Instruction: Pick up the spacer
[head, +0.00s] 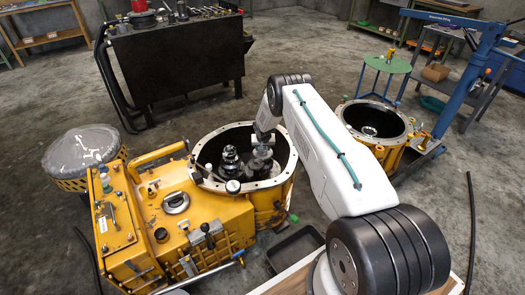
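My arm reaches over from the right, and its end, my gripper (263,142), points down into the round opening of the yellow transmission housing (272,207). Shafts with gears (231,161) stand upright inside the opening, just left of my gripper. A grey metal part (261,160) shows directly under my gripper. I cannot tell whether it is the spacer, or whether the fingers touch it. The fingers are too small and dark to show whether they are open or shut.
A small gauge (233,187) sits on the housing's front rim. A black tray (296,248) lies below the opening. A dark tool cart (178,62) stands behind.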

